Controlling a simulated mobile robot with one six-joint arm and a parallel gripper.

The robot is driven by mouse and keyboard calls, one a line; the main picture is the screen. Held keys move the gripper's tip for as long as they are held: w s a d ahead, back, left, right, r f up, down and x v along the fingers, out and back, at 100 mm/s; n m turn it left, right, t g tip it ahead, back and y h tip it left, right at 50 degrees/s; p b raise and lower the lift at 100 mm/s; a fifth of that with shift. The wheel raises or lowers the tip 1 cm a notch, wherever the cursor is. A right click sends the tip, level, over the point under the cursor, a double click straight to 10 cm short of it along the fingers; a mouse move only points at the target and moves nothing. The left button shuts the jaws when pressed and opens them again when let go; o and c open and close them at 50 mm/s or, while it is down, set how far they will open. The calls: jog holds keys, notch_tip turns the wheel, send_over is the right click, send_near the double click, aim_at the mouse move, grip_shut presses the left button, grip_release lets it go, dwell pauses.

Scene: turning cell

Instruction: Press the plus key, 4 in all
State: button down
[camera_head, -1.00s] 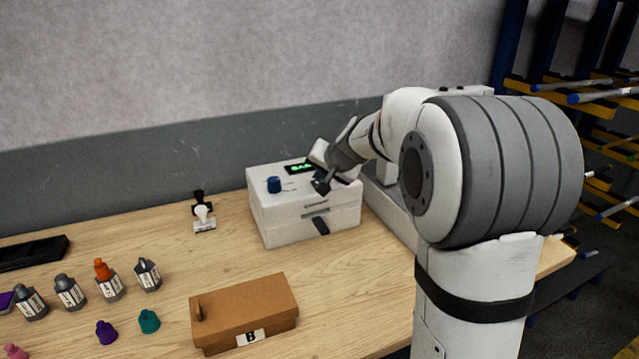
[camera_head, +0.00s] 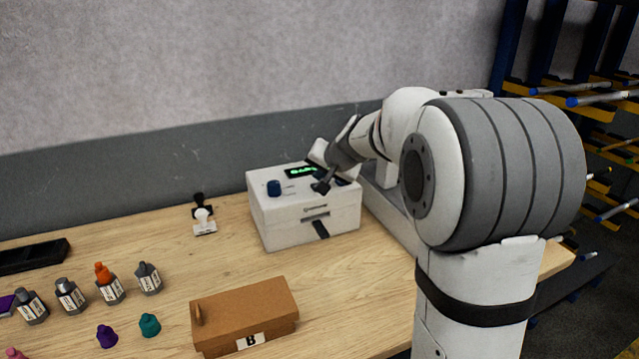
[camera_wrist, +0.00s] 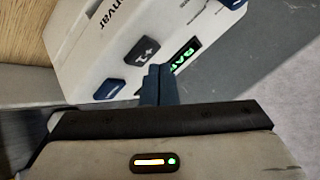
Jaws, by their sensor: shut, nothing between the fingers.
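The white box-shaped device (camera_head: 285,219) stands on the bench against the wall. In the wrist view its top (camera_wrist: 110,48) carries a dark key with a pale plus-like mark, the plus key (camera_wrist: 142,50). A blue key (camera_wrist: 108,90) sits lower left of it, and a lit green display (camera_wrist: 184,53) is to its right. My gripper (camera_wrist: 158,84) is shut and empty, its fingertips just below the plus key in that view. I cannot tell whether they touch the device. In the head view my gripper (camera_head: 321,187) is over the device's top right, hiding keys there.
A blue knob (camera_head: 274,188) stands up on the device's top left. A brown box marked B (camera_head: 245,313) lies in front. A stamp (camera_head: 204,220) and several small bottles (camera_head: 110,289) stand to the left. The bench between is bare.

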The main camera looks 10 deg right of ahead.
jog(key=shift+r, duration=0.1)
jog(key=shift+r+p, duration=1.85)
jog(key=shift+r, duration=0.7)
jog(key=shift+f, duration=0.1)
jog(key=s+f+n+g+h, duration=0.1)
jog(key=s+f+n+g, duration=0.1)
jog(key=s, duration=1.5)
jog(key=s+f+n+g+h, duration=0.1)
jog(key=s+f+n+g, duration=0.2)
jog(key=s, duration=1.5)
notch_tip(320, 180, down, 4)
jog(key=shift+s+r+n+g+h, duration=0.1)
jog(key=shift+s+n+g+h, duration=0.2)
jog(key=shift+g, duration=0.3)
